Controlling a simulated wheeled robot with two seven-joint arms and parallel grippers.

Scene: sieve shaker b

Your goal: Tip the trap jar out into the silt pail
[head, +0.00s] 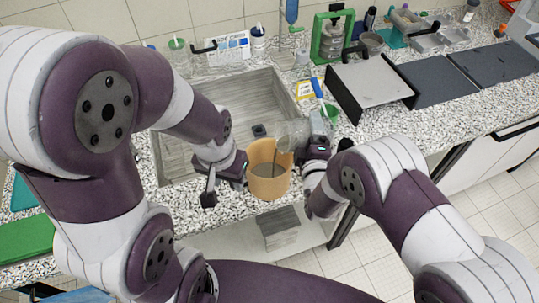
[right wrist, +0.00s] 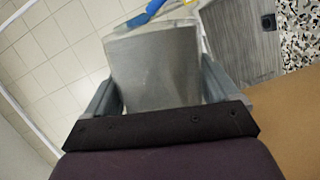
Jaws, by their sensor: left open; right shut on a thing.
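The silt pail (head: 268,182) is a tan-orange bucket at the front edge of the counter by the sink, with grey-brown matter inside. The trap jar (head: 292,133) is clear and tilted, its mouth toward the pail and over its rim. A thin dark streak shows below the mouth, inside the pail. My right gripper (head: 308,150) is shut on the jar, right of the pail. In the right wrist view the jar (right wrist: 155,70) looks grey and cloudy between the fingers. My left gripper (head: 225,182) is open, close to the pail's left side; I cannot tell whether it touches.
The sink (head: 250,95) lies behind the pail. A green cup (head: 330,112) and a blue-handled tool (head: 316,88) are behind the jar. A grey metal stand (head: 370,85) and dark panels (head: 435,82) are to the right. A green frame (head: 332,38) stands at the back.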

